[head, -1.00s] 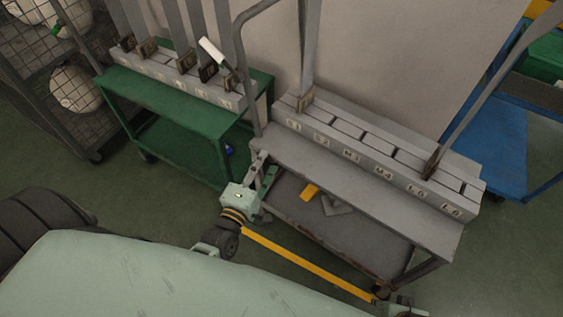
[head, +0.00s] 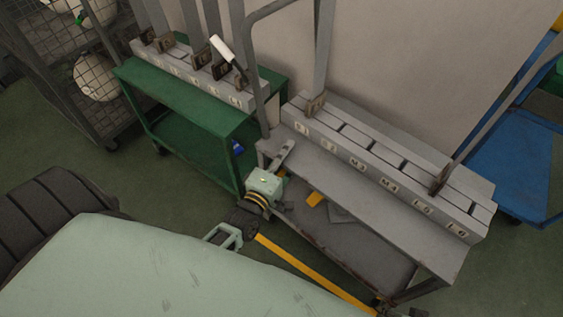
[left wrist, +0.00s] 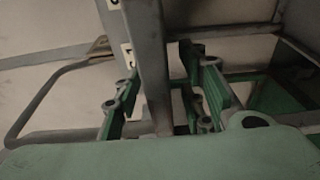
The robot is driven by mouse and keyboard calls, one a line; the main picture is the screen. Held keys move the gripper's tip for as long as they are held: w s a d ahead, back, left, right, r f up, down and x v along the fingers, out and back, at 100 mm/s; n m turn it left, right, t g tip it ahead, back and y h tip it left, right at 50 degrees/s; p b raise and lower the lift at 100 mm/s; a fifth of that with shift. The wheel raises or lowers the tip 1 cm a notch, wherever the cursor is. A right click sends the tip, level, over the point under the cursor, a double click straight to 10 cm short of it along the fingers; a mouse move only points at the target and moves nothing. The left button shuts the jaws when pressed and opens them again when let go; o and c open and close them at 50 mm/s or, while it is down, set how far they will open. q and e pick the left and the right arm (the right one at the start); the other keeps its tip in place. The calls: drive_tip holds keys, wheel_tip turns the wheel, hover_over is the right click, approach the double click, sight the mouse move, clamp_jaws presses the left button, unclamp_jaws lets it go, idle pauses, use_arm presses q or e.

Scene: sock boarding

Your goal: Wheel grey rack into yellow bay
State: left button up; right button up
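The grey rack (head: 365,180), a wheeled cart with a slotted block on top, stands right of centre in the head view. A bent grey tube handle (head: 251,45) rises at its left end. My left gripper (head: 284,153) is at that end, close to the frame. In the left wrist view its green fingers (left wrist: 158,100) stand apart on either side of a grey post (left wrist: 148,60), with a gap at the right finger. A yellow strip (head: 310,272) runs along the floor in front of the rack. Part of my right arm shows at the bottom edge; its fingers are hidden.
A green cart (head: 190,145) with a similar block stands close on the rack's left. A wire cage (head: 68,85) is at far left. A blue cart (head: 512,165) stands close on the right, with a wall (head: 430,60) behind. Open green floor (head: 120,180) lies at left.

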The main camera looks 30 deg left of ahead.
use_arm(q)
drive_tip(key=shift+w, duration=1.9)
use_arm(e)
drive_tip(key=shift+w+r, duration=0.1)
drive_tip(key=shift+r, duration=0.9)
use_arm(q)
drive_tip(key=shift+c, duration=0.3)
clamp_jaws()
